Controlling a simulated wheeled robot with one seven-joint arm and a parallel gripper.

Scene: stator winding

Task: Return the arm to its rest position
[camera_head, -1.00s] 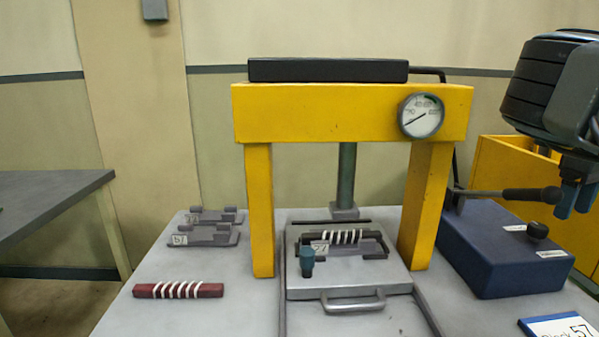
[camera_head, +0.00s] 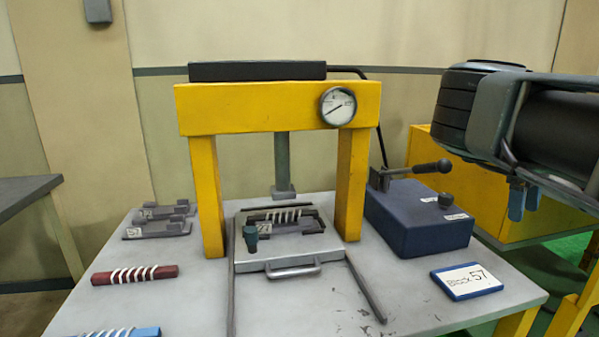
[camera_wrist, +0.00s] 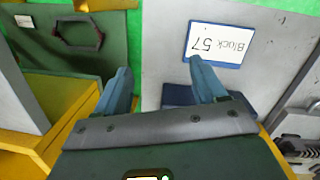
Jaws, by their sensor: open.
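My gripper (camera_head: 523,203) is at the right in the head view, raised beside the table with its blue fingers pointing down. It is open and empty. In the wrist view my gripper (camera_wrist: 160,85) shows its two blue fingers spread apart with nothing between them. My arm reaches in from the right edge of the head view. A blue-edged card reading "Block 57" (camera_head: 466,281) lies on the table's right part, left of and below my gripper in the picture. The card also shows upside down in the wrist view (camera_wrist: 218,45).
A yellow press (camera_head: 270,108) with a gauge stands on the grey table (camera_head: 400,318). A block with white windings sits on the sliding plate (camera_head: 290,250). A blue lever box (camera_head: 420,225) stands right of the press. A red wound bar (camera_head: 135,274) lies left; yellow cabinets (camera_head: 480,205) stand behind.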

